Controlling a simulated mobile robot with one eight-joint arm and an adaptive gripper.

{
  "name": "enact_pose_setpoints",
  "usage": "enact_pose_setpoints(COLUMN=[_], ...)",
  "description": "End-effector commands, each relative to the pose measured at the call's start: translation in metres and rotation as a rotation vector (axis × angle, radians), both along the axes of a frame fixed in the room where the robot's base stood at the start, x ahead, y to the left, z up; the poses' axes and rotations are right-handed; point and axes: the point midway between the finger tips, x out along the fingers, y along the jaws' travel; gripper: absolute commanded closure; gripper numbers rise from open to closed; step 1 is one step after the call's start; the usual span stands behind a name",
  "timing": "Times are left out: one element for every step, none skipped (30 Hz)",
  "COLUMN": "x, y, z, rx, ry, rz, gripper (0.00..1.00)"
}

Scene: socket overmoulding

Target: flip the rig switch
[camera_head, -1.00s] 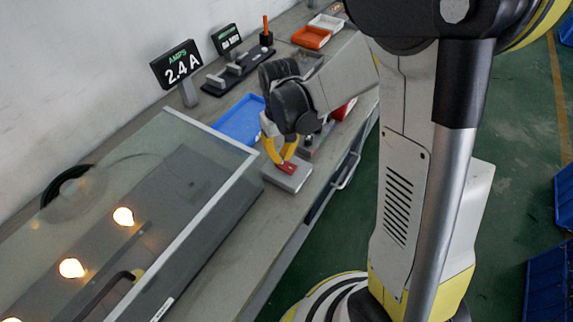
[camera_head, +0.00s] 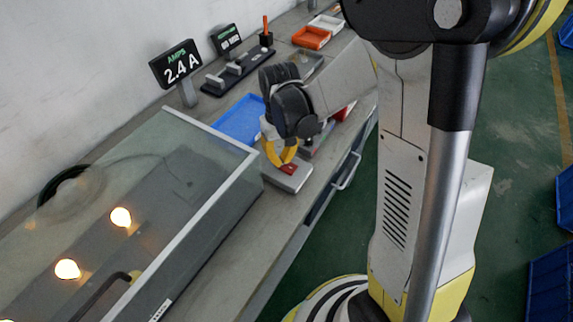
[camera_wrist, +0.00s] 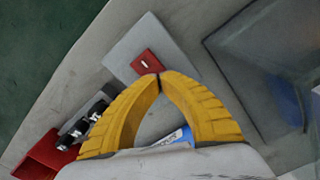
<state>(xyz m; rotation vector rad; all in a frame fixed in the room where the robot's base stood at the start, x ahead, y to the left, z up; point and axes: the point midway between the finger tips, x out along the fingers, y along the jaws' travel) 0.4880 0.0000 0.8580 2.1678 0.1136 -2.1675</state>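The rig switch is a small red rocker (camera_wrist: 144,62) on a light grey box (camera_wrist: 128,42) in the wrist view. In the head view the red rocker (camera_head: 289,169) shows on the box (camera_head: 290,181) near the bench's front edge. My gripper (camera_wrist: 158,76) has yellow fingers whose tips meet, with nothing between them. The tips are right beside the lower edge of the rocker in the wrist view; I cannot tell whether they touch it. In the head view my gripper (camera_head: 286,162) is over the box and partly hides the rocker.
A glass-covered rig (camera_head: 170,200) with glowing lamps (camera_head: 121,217) fills the bench's left. A display (camera_head: 177,65) reads 2.4 A. A blue tray (camera_head: 238,121), orange tray (camera_head: 311,37) and dark fixture (camera_head: 228,78) stand behind. In the wrist view, a red bin (camera_wrist: 42,153) lies lower left.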

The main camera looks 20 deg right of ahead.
Motion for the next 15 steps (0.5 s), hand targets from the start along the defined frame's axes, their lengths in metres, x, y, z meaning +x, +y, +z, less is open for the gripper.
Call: enact_pose_setpoints(x=[0.0, 0.0, 0.0, 0.0, 0.0, -0.0001, -0.0001, -0.0001, -0.0001, -0.0001, -0.0001, -0.0001, -0.0001, -0.0001, 0.0], y=[0.0, 0.0, 0.0, 0.0, 0.0, 0.0, 0.0, 0.0, 0.0, 0.0, 0.0, 0.0, 0.0, 0.0, 0.0], z=[-0.0014, -0.0019, -0.0025, -0.0029, -0.0034, -0.004, -0.0044, -0.0049, -0.0047, -0.0043, -0.0038, -0.0028, -0.0015, 0.0001, 0.0028], rx=[0.0, 0.0, 0.0, 0.0, 0.0, 0.0, 0.0, 0.0, 0.0, 0.0, 0.0, 0.0, 0.0, 0.0, 0.0], ry=[0.0, 0.0, 0.0, 0.0, 0.0, 0.0, 0.0, 0.0, 0.0, 0.0, 0.0, 0.0, 0.0, 0.0, 0.0], rz=[0.0, 0.0, 0.0, 0.0, 0.0, 0.0, 0.0, 0.0, 0.0, 0.0, 0.0, 0.0, 0.0, 0.0, 0.0], gripper=[1.0, 1.0, 1.0, 1.0, 1.0, 1.0, 1.0, 1.0, 1.0, 1.0, 1.0, 1.0, 1.0, 1.0, 1.0])
